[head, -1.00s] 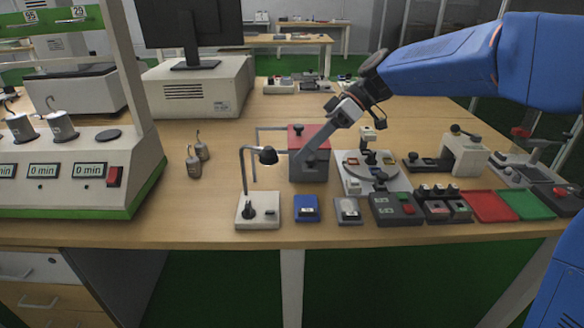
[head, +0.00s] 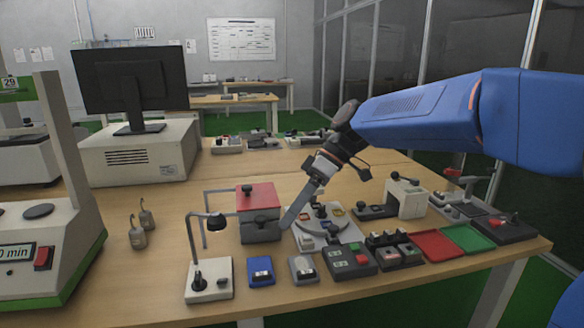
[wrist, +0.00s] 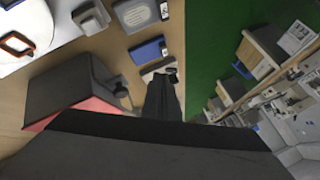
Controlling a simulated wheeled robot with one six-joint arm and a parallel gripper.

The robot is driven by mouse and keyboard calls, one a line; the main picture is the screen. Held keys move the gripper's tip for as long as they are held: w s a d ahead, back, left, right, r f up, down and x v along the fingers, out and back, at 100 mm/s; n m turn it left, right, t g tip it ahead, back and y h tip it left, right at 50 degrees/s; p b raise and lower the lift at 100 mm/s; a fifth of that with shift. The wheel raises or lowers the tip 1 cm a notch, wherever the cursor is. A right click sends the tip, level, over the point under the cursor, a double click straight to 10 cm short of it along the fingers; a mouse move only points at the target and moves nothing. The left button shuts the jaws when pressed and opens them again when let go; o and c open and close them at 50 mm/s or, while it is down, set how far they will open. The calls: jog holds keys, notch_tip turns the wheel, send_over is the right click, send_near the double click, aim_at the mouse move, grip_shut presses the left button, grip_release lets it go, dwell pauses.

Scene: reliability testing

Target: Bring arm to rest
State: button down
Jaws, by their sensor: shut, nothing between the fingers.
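My blue arm reaches in from the right in the head view, with its wrist bent down and to the left. My gripper (head: 287,226) is a long, thin grey tool, shut and empty. In the head view its tip appears at the right side of the red-topped grey box (head: 258,225), above the table; I cannot tell whether it touches the box. In the wrist view the shut fingers (wrist: 162,98) point away from the camera, with the box (wrist: 85,85) to their left.
A round-plate device (head: 325,225) stands right of the box. A lamp stand (head: 208,280), a blue switch block (head: 261,271), button boxes (head: 348,261) and red (head: 436,246) and green (head: 468,238) trays line the front edge. Two hooked weights (head: 138,237) stand left. Open air lies above the table.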

jog(key=s+d+f+m+t+h, duration=0.2)
jog(key=s+d+f+m+t, duration=0.1)
jog(key=d, duration=0.7)
jog(key=s+d+f+m+t+h, duration=0.2)
jog(key=s+d+f+m, duration=0.3)
jog(key=s+d, duration=0.5)
jog(key=s+d+f+m+t+h, duration=0.3)
jog(key=s+d+f+m, duration=0.2)
jog(key=d, duration=0.5)
jog(key=shift+s+d+m+t, duration=0.35)
jog(key=shift+s+m, duration=0.4)
jog(key=shift+m, duration=0.45)
jog(key=shift+f, duration=0.1)
